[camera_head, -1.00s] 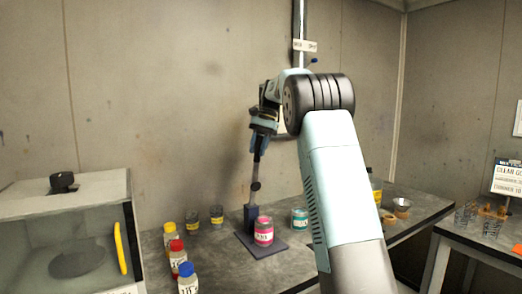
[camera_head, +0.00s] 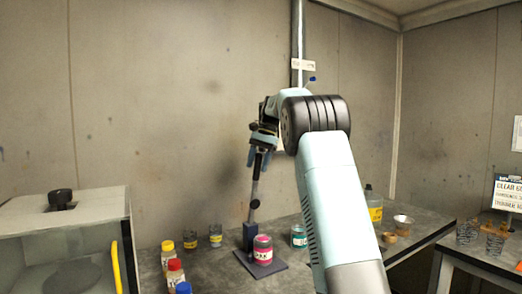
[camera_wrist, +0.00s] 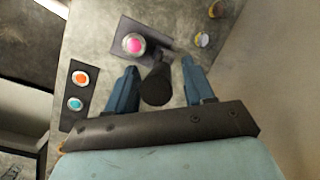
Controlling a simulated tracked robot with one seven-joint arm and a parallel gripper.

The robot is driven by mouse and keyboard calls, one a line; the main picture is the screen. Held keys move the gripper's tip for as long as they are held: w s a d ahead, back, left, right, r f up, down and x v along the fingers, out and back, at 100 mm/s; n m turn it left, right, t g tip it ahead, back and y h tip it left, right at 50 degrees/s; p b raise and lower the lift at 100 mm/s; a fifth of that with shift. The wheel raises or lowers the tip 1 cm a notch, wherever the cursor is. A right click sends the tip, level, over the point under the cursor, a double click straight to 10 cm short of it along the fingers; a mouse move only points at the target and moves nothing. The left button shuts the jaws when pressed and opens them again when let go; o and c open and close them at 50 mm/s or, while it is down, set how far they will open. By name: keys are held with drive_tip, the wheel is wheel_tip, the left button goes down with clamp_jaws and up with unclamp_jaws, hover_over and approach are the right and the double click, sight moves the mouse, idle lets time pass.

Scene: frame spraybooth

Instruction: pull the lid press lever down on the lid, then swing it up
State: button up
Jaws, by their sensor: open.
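The lid press has a dark base plate (camera_head: 275,268), a dark post (camera_head: 249,236) and a thin lever (camera_head: 257,185) that stands almost upright with a slight lean to the right. A can with a pink lid (camera_head: 263,250) stands on the plate; in the wrist view its pink lid (camera_wrist: 133,43) is uncovered. My gripper (camera_head: 260,155) is at the lever's upper end. In the wrist view my open gripper (camera_wrist: 158,80) has its blue fingers on either side of the lever's dark end (camera_wrist: 156,86), with visible gaps. Contact cannot be told.
Bottles with yellow, red and blue caps (camera_head: 175,272) stand left of the press. Small jars (camera_head: 215,236) stand behind them. A teal-labelled can (camera_head: 299,236) and a yellow-labelled bottle (camera_head: 373,207) are to the right. A glass-fronted cabinet (camera_head: 65,245) fills the left.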

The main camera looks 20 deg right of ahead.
drive_tip(key=v, duration=1)
drive_tip(key=shift+r, duration=0.3)
drive_tip(key=shift+w+d, duration=0.1)
